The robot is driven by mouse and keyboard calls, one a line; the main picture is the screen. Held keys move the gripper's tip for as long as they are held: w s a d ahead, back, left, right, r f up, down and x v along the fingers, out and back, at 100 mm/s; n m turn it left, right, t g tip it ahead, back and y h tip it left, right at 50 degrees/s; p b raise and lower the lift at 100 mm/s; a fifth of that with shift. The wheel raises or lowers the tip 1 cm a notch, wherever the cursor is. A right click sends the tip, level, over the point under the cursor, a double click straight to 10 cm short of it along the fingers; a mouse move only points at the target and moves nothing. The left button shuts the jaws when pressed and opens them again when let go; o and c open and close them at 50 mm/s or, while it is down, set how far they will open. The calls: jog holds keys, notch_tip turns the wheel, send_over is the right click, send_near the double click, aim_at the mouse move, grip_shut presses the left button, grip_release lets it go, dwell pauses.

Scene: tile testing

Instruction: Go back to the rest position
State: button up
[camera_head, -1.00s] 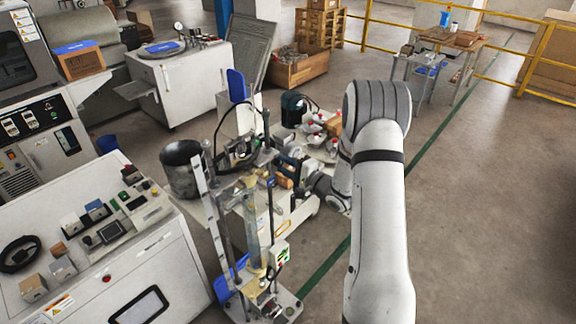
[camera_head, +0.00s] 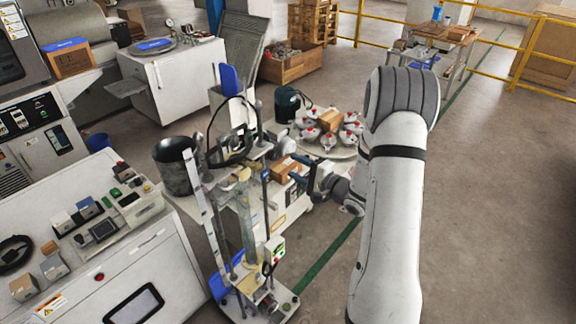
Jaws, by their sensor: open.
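My arm (camera_head: 390,230) rises from the bottom of the picture, bends at a large grey-banded joint and reaches back to the left. My gripper (camera_head: 305,173) is small in the view and sits at the right side of the test bench, its jaws open. A brown block (camera_head: 285,169) lies on the bench just left of the jaws. The jaws look apart from it, but the exact gap is hard to tell. The wrist (camera_head: 345,190) partly hides the area behind it.
A tall test stand (camera_head: 245,225) and a dark bucket (camera_head: 177,165) are left. A control console (camera_head: 130,255) fills the lower left. Floor on the right is clear.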

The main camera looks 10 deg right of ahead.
jog(key=shift+s+d, duration=0.2)
jog(key=shift+s, duration=0.05)
